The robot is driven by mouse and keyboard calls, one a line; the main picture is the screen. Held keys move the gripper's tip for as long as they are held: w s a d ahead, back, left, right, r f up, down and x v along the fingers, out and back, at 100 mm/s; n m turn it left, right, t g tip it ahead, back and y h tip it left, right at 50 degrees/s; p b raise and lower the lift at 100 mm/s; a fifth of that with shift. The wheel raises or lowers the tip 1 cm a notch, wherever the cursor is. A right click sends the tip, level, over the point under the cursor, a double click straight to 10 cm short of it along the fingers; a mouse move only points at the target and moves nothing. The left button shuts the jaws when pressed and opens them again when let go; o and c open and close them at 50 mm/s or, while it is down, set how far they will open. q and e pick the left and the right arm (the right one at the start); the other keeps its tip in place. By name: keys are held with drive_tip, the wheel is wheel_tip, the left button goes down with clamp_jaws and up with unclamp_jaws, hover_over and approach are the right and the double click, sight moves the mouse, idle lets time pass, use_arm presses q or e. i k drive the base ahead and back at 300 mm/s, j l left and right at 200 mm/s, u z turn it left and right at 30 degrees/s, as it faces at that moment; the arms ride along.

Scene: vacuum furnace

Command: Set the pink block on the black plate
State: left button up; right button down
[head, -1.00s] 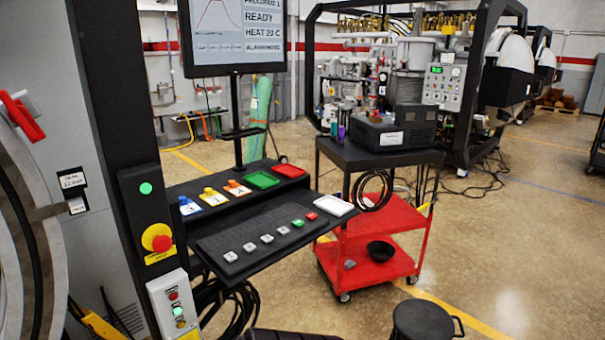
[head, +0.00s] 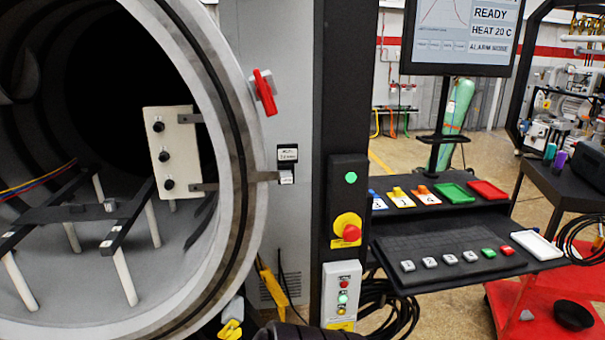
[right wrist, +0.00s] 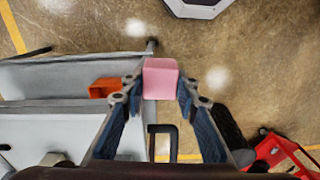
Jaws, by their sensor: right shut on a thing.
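The pink block (right wrist: 160,78) is between the fingertips of my right gripper (right wrist: 158,92) in the right wrist view. The gripper is shut on it and holds it above the floor. The block is not visible in the head view. In the head view, the open round furnace chamber at the left holds dark rails on white posts, with a flat dark crosspiece (head: 70,213) between them. I cannot tell whether this crosspiece is the black plate. My left gripper is in neither view.
The furnace's round rim (head: 236,160) carries a red handle (head: 264,92). A white panel with black knobs (head: 176,150) stands at the opening. A control console (head: 420,235) with trays and buttons is at right. An orange object (right wrist: 104,87) lies left of the block in the wrist view.

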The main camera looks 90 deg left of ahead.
sight(43, 217)
drive_tip(key=k+j+u, duration=0.1)
drive_tip(key=u, duration=1.85)
drive_tip(key=j+u, duration=0.2)
drive_tip(key=u, duration=0.3)
drive_tip(key=j+u, duration=0.2)
drive_tip(key=u, duration=0.3)
drive_tip(key=i+j+u, duration=0.1)
drive_tip(key=u, duration=0.35)
drive_tip(key=i+j+u, duration=0.1)
drive_tip(key=u, duration=0.4)
drive_tip(key=i+j+u, duration=0.65)
drive_tip(key=i+u, duration=0.3)
drive_tip(key=i, duration=0.1)
